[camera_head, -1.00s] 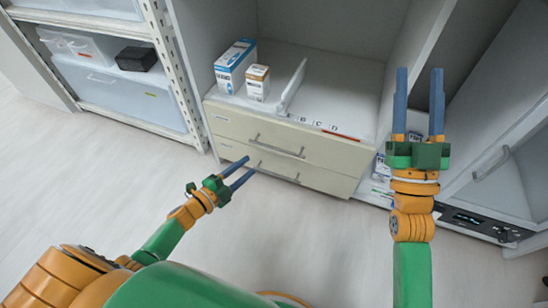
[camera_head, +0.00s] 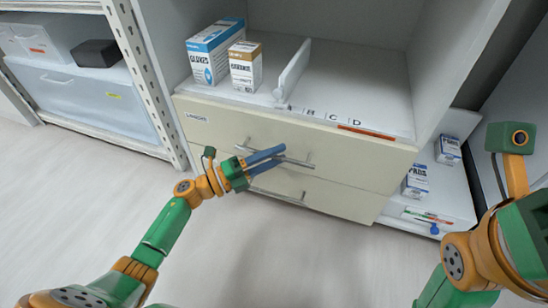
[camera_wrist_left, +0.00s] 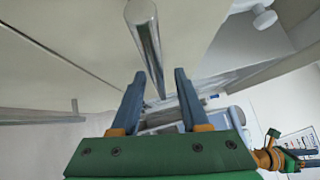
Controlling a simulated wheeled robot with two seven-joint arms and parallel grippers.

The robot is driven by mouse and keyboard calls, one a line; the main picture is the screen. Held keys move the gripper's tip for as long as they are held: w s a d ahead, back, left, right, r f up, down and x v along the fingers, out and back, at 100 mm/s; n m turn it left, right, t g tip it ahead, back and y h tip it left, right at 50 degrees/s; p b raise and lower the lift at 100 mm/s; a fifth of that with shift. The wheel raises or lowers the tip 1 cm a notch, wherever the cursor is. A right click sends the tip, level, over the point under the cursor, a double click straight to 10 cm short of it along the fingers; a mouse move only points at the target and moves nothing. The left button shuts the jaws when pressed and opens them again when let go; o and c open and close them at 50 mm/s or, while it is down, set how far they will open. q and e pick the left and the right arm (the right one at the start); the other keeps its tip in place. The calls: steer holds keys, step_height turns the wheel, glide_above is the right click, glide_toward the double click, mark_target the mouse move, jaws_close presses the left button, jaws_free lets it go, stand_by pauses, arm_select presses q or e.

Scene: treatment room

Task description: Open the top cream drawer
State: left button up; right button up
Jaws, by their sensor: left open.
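The top cream drawer (camera_head: 345,157) is in the middle of the head view. Its front looks flush with the cabinet, so it appears closed. Its silver bar handle (camera_head: 299,162) runs across the front. My left gripper (camera_head: 282,154) is open at this handle, and its blue fingers cover part of the bar. In the left wrist view the handle (camera_wrist_left: 147,42) extends toward the gap between the open fingers (camera_wrist_left: 158,85). I cannot tell whether they touch it. My right arm is at the right edge, its fingers not clear in the head view; part of it shows in the left wrist view (camera_wrist_left: 275,155).
A lower cream drawer (camera_head: 335,197) with its own handle sits beneath. A blue-white box (camera_head: 212,58) and a brown-white box (camera_head: 245,70) stand on top, left of a white divider (camera_head: 292,70). A metal rack (camera_head: 137,75) stands left. The floor in front is clear.

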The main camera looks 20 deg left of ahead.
arm_select(q)
jaws_close()
steer(key=shift+a, duration=0.1)
stand_by(1.2)
